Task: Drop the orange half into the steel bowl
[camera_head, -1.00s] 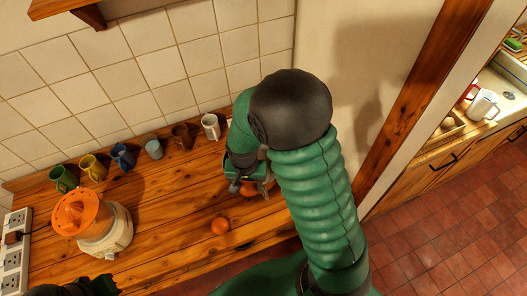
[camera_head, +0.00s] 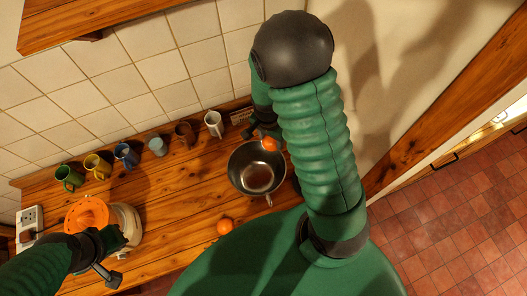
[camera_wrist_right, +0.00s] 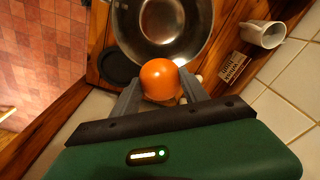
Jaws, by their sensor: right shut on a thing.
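My right gripper (camera_head: 264,136) is shut on an orange half (camera_head: 269,144) by the bowl's far rim. The wrist view shows the orange half (camera_wrist_right: 161,79) between the two fingers, with its rounded skin visible. The steel bowl (camera_head: 257,178) stands on the wooden counter and looks empty; the wrist view shows the bowl (camera_wrist_right: 165,28) just beyond the fruit.
An orange-topped juicer (camera_head: 88,214) stands at the left, by a socket strip (camera_head: 29,222). Several mugs line the tiled wall, with a white mug (camera_head: 213,122) nearest the bowl. The counter's middle is clear.

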